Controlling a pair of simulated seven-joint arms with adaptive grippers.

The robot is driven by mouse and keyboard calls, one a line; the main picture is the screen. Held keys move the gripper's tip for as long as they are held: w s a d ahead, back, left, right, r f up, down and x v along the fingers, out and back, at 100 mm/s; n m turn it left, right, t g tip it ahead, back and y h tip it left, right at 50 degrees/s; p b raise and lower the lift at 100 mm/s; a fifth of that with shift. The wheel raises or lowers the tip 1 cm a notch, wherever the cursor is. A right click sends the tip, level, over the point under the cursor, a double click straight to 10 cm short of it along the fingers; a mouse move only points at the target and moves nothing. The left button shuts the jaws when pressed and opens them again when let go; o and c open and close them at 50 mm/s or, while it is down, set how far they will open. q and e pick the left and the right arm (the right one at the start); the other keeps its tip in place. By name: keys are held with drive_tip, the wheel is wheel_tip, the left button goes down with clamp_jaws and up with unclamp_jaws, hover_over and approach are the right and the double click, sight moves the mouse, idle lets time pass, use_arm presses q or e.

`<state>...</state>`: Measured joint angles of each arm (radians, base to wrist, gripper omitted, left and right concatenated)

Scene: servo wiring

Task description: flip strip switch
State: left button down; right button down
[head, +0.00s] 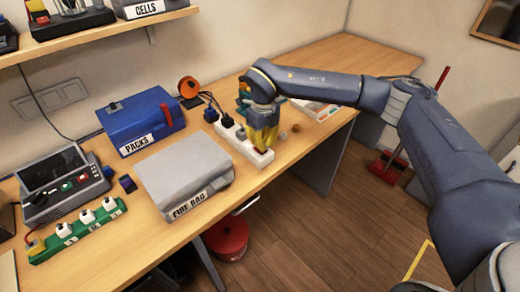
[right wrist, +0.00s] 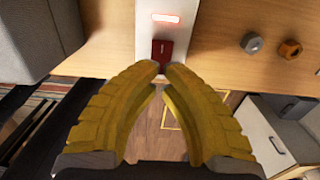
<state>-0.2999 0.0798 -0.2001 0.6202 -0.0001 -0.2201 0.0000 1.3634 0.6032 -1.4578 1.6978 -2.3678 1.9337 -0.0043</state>
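A white power strip (head: 232,146) lies along the right part of the bench, with dark plugs at its far end. Its red rocker switch (right wrist: 163,50) shows in the right wrist view near the strip's near end, beside a glowing reddish slot (right wrist: 167,18). My right gripper (head: 262,147) is over that end of the strip. In the right wrist view its yellow fingertips (right wrist: 161,68) are together, with nothing seen between them, right at the switch's near edge. I cannot tell whether they touch it. My left gripper is in neither view.
A blue packs box (head: 142,118) and a green strip with white plugs (head: 80,229) are further left. Two small nuts (right wrist: 290,48) lie right of the strip. The bench's front edge is close.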

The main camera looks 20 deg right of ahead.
drive_tip(key=shift+f, duration=1.3)
idle(0.8)
drive_tip(key=shift+r, duration=3.5)
